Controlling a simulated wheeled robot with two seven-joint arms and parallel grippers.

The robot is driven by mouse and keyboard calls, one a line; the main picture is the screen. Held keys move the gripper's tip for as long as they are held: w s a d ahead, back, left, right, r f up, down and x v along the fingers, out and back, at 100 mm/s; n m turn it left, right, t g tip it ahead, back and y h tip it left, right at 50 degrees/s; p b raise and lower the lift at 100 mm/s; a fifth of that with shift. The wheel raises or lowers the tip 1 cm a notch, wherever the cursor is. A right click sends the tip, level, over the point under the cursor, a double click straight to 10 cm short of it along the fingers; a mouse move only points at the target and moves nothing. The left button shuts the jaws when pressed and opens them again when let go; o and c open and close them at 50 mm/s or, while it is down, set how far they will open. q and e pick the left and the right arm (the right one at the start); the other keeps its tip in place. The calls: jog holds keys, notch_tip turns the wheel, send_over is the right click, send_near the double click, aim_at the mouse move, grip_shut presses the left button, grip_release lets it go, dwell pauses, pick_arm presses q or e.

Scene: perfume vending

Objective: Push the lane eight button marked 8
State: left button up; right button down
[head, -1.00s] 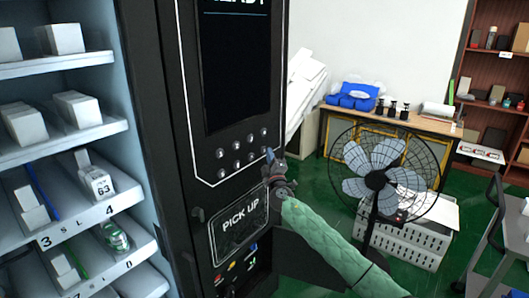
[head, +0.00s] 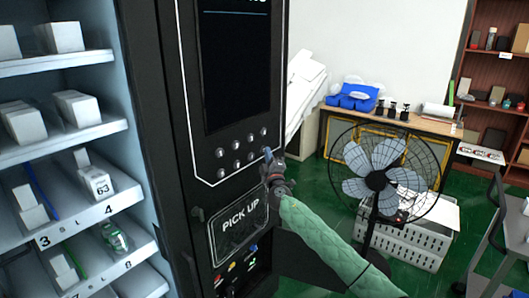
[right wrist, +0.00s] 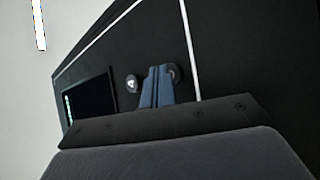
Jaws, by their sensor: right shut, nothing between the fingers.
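The vending machine's button panel has two rows of round silver buttons (head: 235,146) under a dark screen (head: 236,70). My right gripper (head: 268,155) is at the right end of the lower row. Its fingers are shut with nothing between them and cover the last button there. In the right wrist view the blue fingertips (right wrist: 160,72) are at the panel, overlapping a dark round button (right wrist: 174,72). Another button (right wrist: 132,84) with a pale mark shows to their left. I cannot read an 8 on any button or tell whether the tips touch. My left gripper is not in view.
Below the buttons is the PICK UP flap (head: 240,218). Shelves with white boxes (head: 76,107) stand at the left. A standing fan (head: 377,180) and a wooden table (head: 420,122) are to the right of my arm.

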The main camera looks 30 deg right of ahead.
jog(key=shift+s, duration=0.15)
jog(key=shift+s+d, duration=0.25)
jog(key=shift+s, duration=0.35)
jog(key=shift+b, duration=0.3)
jog(key=s, duration=0.1)
jog(key=s+d, duration=0.1)
jog(key=s, duration=0.1)
jog(key=s+d, duration=0.1)
jog(key=shift+s+b, duration=0.35)
jog(key=shift+b, duration=0.05)
dwell(0.7)
